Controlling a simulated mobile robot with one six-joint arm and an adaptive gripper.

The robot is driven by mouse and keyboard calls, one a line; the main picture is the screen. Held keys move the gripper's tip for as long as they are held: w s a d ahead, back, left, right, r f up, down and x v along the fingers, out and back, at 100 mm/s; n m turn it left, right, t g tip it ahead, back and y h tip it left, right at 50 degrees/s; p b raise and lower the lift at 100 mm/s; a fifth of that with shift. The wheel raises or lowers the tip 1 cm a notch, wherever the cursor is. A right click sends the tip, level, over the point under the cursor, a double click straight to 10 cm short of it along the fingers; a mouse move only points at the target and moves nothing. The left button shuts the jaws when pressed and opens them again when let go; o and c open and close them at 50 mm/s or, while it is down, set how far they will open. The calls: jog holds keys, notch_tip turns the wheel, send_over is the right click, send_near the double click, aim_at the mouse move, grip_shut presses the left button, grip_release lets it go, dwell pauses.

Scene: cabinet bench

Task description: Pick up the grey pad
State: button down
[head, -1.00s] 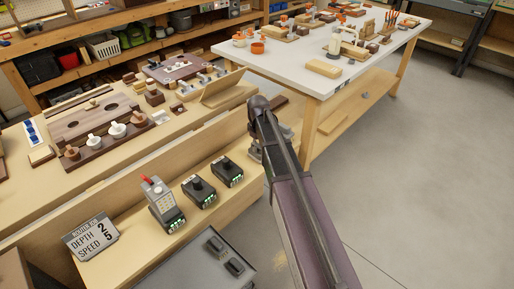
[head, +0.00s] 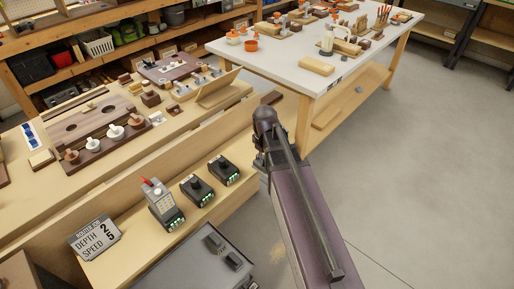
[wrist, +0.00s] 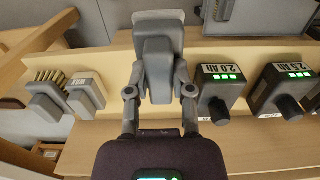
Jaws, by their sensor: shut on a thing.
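The grey pad (wrist: 158,66) is a grey block with a paler, wider plate at its far end, in the upper middle of the wrist view. My gripper (wrist: 159,85) has one finger against each side of it and is shut on it. A bench strip shows behind the pad; I cannot tell whether the pad touches it. In the head view my gripper (head: 260,165) is mostly hidden behind my arm, beside the low bench shelf, and the pad cannot be made out there.
In the wrist view a brush (wrist: 47,98) and a white-and-grey block (wrist: 86,92) stand left of my gripper. A battery labelled 2.0 Ah (wrist: 220,88) stands close on its right. In the head view a sign (head: 95,238) stands on the shelf, and a white table (head: 290,62) lies beyond my arm.

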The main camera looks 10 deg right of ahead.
jog(key=shift+s+d+r, duration=0.1)
jog(key=shift+s+d, duration=0.05)
jog(key=shift+s, duration=0.9)
jog(key=shift+s+d+r, duration=0.1)
jog(key=shift+s, duration=0.95)
jog(key=c, duration=1)
grip_release()
grip_shut()
jog(key=shift+w, duration=0.1)
